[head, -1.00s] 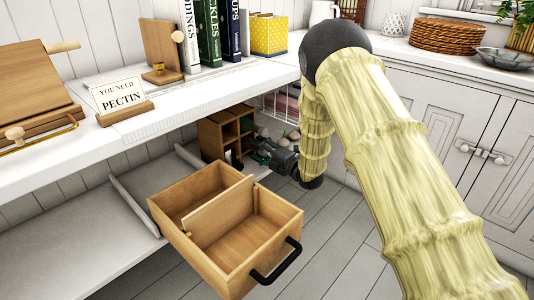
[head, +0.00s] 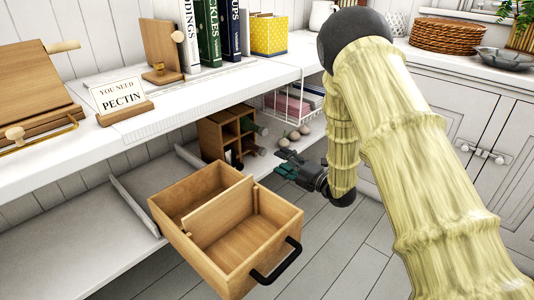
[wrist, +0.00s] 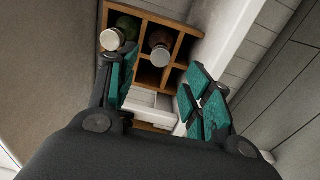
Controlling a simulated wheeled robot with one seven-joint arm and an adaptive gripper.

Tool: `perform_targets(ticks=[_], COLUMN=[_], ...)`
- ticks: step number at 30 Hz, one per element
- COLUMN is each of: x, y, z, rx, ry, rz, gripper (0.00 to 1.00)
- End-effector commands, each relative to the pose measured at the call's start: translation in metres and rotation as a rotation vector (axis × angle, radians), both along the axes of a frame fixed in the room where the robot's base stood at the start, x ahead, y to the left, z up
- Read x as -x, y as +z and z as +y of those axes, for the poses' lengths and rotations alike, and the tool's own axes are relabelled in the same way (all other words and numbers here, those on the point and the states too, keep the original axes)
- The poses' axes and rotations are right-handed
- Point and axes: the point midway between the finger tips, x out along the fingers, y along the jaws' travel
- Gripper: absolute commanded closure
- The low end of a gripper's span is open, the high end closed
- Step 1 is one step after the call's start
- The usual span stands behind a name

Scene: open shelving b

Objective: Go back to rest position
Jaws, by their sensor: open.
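My gripper (head: 284,167) is in the head view, low in front of the lower shelf and to the right of the open drawer. In the wrist view my gripper (wrist: 160,92) shows its teal finger pads spread apart, with nothing between them. My arm, in a pale yellow wrinkled cover, fills the right side of the head view.
The wooden drawer (head: 283,215) with a divider juts out empty. A wooden cubby rack (head: 213,138) holds bottles; it also shows in the wrist view (wrist: 178,50). A wire basket (head: 290,103) stands beside it. The countertop (head: 190,100) is above; floor (head: 335,230) is clear.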

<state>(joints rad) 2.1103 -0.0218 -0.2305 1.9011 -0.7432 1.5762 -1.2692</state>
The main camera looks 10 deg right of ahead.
Motion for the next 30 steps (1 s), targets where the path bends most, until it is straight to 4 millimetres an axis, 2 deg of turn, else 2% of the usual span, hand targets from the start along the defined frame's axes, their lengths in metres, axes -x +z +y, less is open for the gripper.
perform_targets(ticks=[4,7,11,14,17,21,26,30], x=[0.007,0.017,0.043,0.074,0.111,0.172,0.252,0.328], y=[-0.005,-0.026,-0.08,-0.128,-0.172,-0.224,-0.272,-0.3], z=[-0.005,-0.008,-0.015,-0.022,-0.028,-0.035,-0.039,-0.042], rx=[-0.007,-0.041,-0.134,-0.227,-0.317,-0.437,-0.564,-0.665], ry=[-0.008,-0.045,-0.154,-0.268,-0.389,-0.57,-0.796,-1.017], rz=[0.017,0.101,0.317,0.517,0.704,0.945,1.191,1.377], gripper=[0.5,0.5,0.5,0.5,0.5,0.5,0.5,0.5])
